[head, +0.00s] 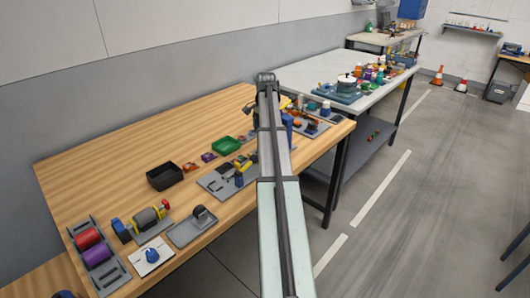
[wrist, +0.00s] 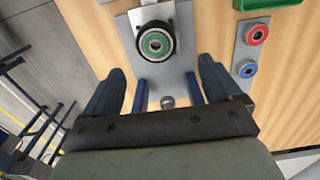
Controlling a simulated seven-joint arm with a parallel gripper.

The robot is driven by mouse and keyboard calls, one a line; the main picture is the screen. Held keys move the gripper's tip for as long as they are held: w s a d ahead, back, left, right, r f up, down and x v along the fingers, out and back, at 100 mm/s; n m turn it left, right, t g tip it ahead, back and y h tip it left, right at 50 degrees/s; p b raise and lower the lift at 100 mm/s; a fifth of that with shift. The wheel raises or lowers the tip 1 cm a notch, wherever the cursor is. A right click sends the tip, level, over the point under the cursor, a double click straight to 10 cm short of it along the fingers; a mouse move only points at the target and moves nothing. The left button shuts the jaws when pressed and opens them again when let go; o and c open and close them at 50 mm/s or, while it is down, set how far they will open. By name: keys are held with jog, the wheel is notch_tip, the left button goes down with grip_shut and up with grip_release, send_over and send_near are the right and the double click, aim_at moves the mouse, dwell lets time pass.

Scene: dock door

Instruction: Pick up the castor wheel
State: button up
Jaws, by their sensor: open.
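In the wrist view, a round black wheel-like piece (wrist: 155,43) with a green hub lies on a grey plate (wrist: 172,72); it appears to be the castor wheel, though I cannot be sure. My gripper (wrist: 166,82) is open, its two dark fingers spread apart, with the wheel-like piece ahead of their tips and slightly left of centre. Nothing is held. A small grey round part (wrist: 167,101) shows between the fingers. In the head view my arm hides the gripper. Another dark wheel-like piece (head: 200,213) sits on a grey tray (head: 190,234) near the front edge.
The wooden table (head: 120,155) also holds a black bin (head: 164,176), a green tray (head: 226,145), and a rack with a red roll (head: 87,238) and a purple roll (head: 97,254). The table's back left is clear.

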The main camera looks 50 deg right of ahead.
jog(key=shift+s+a+f, duration=0.1)
jog(key=shift+a+f, duration=0.05)
jog(key=shift+f, duration=0.9)
jog(key=shift+a+f, duration=0.2)
jog(key=shift+f, duration=0.85)
jog(key=shift+s+a+f, duration=0.1)
jog(key=shift+a+f, duration=0.05)
jog(key=shift+f, duration=0.9)
jog(key=c, duration=1.2)
jog(key=shift+r, duration=0.1)
